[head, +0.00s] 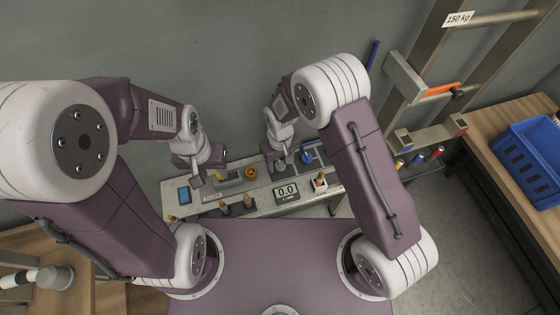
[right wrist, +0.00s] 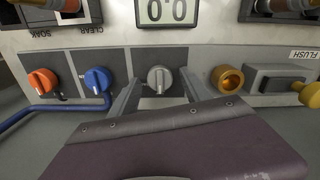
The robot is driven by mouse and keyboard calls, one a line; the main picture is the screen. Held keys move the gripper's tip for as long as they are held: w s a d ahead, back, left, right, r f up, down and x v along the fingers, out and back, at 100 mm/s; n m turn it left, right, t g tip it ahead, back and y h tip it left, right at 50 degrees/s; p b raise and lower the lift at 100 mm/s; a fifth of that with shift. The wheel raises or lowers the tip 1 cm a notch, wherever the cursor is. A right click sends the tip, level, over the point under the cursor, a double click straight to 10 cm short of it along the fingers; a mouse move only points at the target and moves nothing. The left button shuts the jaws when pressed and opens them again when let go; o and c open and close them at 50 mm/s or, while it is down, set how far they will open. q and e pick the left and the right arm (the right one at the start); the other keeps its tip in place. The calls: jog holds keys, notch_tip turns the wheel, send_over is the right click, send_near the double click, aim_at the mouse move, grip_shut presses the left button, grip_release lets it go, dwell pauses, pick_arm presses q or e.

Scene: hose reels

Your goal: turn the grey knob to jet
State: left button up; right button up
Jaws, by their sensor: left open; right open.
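The grey knob (right wrist: 160,79) sits on a dark grey plate of the panel in the right wrist view. My right gripper (right wrist: 160,88) is open, with one finger on each side of the knob and a small visible gap to each. Whether a finger touches it I cannot tell. I cannot read the knob's setting or any jet label. In the head view my right gripper (head: 279,163) is over the panel and largely hides the knob. My left gripper (head: 196,180) is open and empty over the panel's left part.
An orange knob (right wrist: 43,81) and a blue knob (right wrist: 97,79) stand on one side of the grey knob. A brass fitting (right wrist: 227,79) and a flush switch (right wrist: 275,79) are on the other. A display (head: 286,191) reads 0.0. A blue crate (head: 530,160) stands far right.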

aim_at(281, 163)
notch_tip(281, 163, up, 9)
jog(key=shift+r+b, duration=0.1)
jog(key=shift+b, duration=0.6)
jog(key=shift+d, duration=0.1)
jog(key=w+d+r+m+t+b, duration=0.1)
jog(key=d+r+m+b, duration=0.2)
jog(key=d, duration=0.8)
jog(key=s+d+f+m, duration=0.2)
jog(key=s+d, duration=0.5)
jog(key=s, duration=0.4)
jog(key=shift+s+m+p, duration=0.25)
jog(key=shift+m+p, duration=0.15)
jog(key=shift+m, duration=0.2)
jog(key=shift+w+a+f, duration=0.1)
jog(key=shift+w, duration=0.05)
